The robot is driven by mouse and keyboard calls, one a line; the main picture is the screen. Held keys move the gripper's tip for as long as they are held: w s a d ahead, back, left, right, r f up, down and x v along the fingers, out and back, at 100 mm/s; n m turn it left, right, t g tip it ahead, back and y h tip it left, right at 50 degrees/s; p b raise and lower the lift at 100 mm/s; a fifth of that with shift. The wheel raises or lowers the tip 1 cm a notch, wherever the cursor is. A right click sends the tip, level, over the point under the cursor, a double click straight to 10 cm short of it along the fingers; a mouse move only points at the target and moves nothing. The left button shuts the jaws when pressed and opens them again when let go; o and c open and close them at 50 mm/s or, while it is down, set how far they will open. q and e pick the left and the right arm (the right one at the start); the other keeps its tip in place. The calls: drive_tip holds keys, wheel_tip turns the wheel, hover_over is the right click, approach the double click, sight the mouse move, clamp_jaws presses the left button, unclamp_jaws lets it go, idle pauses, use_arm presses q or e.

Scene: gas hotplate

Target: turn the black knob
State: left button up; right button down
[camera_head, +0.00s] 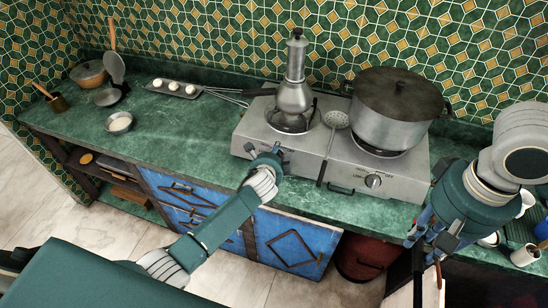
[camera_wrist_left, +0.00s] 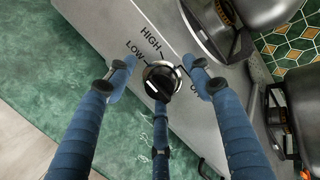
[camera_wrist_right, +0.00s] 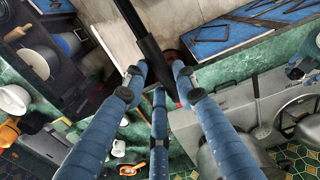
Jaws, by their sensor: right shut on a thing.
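The black knob (camera_wrist_left: 160,82) sits on the front of the grey gas hotplate (camera_head: 332,165), beside LOW and HIGH marks. In the left wrist view my left gripper (camera_wrist_left: 159,68) is open, with fingers on both sides of the knob and visible gaps. In the head view the left gripper (camera_head: 272,154) is at the hotplate's front and covers this spot. Another knob (camera_head: 374,181) is on the right of the front. My right gripper (camera_wrist_right: 160,78) is shut on a long black bar (camera_wrist_right: 139,30), in front of the counter at right.
A moka pot (camera_head: 294,88) stands on the left burner and a large lidded pot (camera_head: 397,112) on the right. A red bin (camera_head: 362,255) stands below.

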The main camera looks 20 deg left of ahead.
use_arm(q)
drive_tip(key=shift+s+f, duration=0.1)
drive_tip(key=shift+f, duration=0.1)
drive_tip(key=shift+d, duration=0.15)
drive_tip(key=shift+s+r, duration=0.1)
drive_tip(key=shift+s, duration=0.1)
drive_tip(key=v, duration=1.1)
drive_tip(key=shift+s+r, duration=0.2)
drive_tip(key=shift+r, duration=0.05)
